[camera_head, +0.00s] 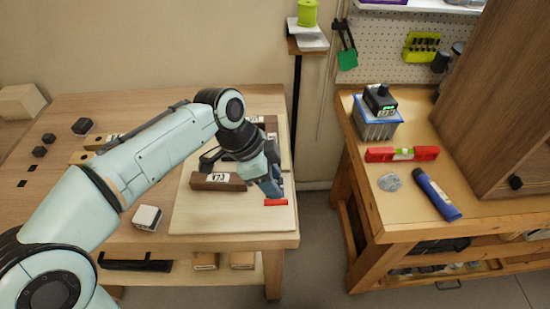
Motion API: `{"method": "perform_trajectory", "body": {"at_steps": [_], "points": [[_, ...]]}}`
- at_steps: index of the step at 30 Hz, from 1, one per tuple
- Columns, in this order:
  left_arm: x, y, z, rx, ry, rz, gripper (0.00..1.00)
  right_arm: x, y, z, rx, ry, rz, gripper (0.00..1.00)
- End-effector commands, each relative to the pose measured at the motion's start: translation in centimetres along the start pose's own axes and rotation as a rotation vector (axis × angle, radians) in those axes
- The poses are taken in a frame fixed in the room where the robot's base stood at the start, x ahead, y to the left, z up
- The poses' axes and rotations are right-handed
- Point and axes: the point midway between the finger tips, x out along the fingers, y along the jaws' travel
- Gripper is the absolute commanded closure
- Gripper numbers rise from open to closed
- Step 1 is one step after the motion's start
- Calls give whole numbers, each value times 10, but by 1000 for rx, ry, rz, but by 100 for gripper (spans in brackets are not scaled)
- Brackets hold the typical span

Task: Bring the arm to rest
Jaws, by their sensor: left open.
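My left arm comes in from the left and reaches over the left bench. My left gripper (272,186) is open and points down above the pale board (210,219) near its right edge. A small red block (276,202) shows just in front of the fingertips. I cannot tell whether the fingers touch it. A dark brown block with a white label (218,181) lies on the board to the left of the gripper. My right gripper does not show.
A white cube (147,217) and several black cubes stand on the left bench. A gap separates it from the right bench (385,215), which holds a red level (402,154), a blue flashlight (436,196), a grey lump (389,182), a blue-rimmed container (376,125) and a wooden cabinet (508,95).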

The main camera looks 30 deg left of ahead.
Motion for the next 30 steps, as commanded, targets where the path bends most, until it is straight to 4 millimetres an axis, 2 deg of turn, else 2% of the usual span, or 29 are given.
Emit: {"method": "perform_trajectory", "body": {"at_steps": [1,6,23,26,30], "points": [[-8,0,-3,1,1,-1,55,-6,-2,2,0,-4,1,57],[-18,0,-7,0,1,-1,55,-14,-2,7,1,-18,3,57],[-20,0,-8,1,1,-1,55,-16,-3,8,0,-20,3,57],[-36,0,-15,2,3,-5,55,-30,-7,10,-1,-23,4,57],[-75,-2,-33,7,11,-16,55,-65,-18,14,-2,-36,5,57]]}}
